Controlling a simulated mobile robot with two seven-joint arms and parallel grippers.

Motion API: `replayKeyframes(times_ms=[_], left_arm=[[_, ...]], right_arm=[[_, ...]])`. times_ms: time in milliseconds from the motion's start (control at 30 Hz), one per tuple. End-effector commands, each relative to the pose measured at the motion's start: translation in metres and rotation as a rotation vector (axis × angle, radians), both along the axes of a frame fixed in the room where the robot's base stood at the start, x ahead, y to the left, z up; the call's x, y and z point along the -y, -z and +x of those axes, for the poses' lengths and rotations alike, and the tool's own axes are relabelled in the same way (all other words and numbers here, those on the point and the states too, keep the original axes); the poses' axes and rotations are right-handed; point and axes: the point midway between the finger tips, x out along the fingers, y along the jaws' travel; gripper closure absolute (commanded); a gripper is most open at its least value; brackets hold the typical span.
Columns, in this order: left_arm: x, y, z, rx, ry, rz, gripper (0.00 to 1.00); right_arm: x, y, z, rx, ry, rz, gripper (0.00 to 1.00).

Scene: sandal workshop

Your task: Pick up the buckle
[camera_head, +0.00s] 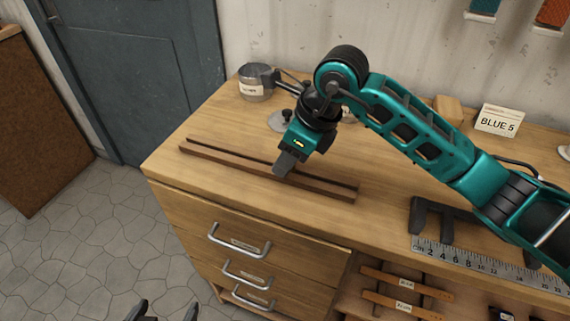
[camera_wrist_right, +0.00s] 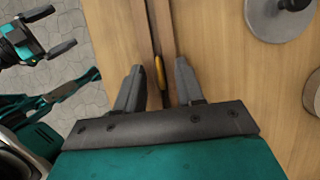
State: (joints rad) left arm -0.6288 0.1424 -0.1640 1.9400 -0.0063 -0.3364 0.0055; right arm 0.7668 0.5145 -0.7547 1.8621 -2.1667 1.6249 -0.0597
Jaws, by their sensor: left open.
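The buckle (camera_wrist_right: 159,72) shows in the right wrist view as a small brass-yellow edge in the slot of a long brown wooden rail (camera_head: 225,160). In the head view my right gripper hides it. My right gripper (camera_wrist_right: 158,84) is open, its two fingers apart on either side of the rail with the buckle between them, not visibly gripped. In the head view this gripper (camera_head: 284,169) points down over the rail. My left gripper (camera_head: 164,313) is open and empty at the bottom edge, over the floor; it also shows in the right wrist view (camera_wrist_right: 58,30).
Behind the rail stand a round grey tin (camera_head: 256,84) and a grey disc-based stand (camera_head: 278,122). Right are a dark bracket (camera_head: 432,216), a steel ruler (camera_head: 480,263) and a BLUE 5 card (camera_head: 498,121). Drawers with handles (camera_head: 240,243) front the bench (camera_head: 190,195).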

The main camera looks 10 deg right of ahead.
Motion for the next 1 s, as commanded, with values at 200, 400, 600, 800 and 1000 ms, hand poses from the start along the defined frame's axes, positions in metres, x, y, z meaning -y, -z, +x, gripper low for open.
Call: replayKeyframes(times_ms=[200, 400, 600, 800, 1000], left_arm=[[-0.0003, -0.0011, 0.0019, 0.004, 0.000, 0.001, 0.00], [-0.0005, -0.0024, 0.0042, 0.009, 0.000, 0.001, 0.00], [-0.0007, -0.0025, 0.0043, 0.009, 0.000, 0.001, 0.00], [-0.0009, -0.0024, 0.0042, 0.010, -0.001, 0.001, 0.00], [-0.0010, -0.0021, 0.0034, 0.008, -0.001, 0.002, 0.00]], right_arm=[[0.0000, 0.0000, 0.0000, 0.000, -0.001, 0.000, 0.66], [0.0001, -0.0002, 0.0000, 0.000, -0.001, 0.000, 0.86], [0.0001, -0.0004, -0.0001, 0.000, -0.001, 0.000, 1.00], [0.0001, -0.0004, -0.0001, 0.000, -0.001, 0.000, 1.00], [0.0002, -0.0008, 0.0000, 0.000, 0.000, 0.000, 1.00]])
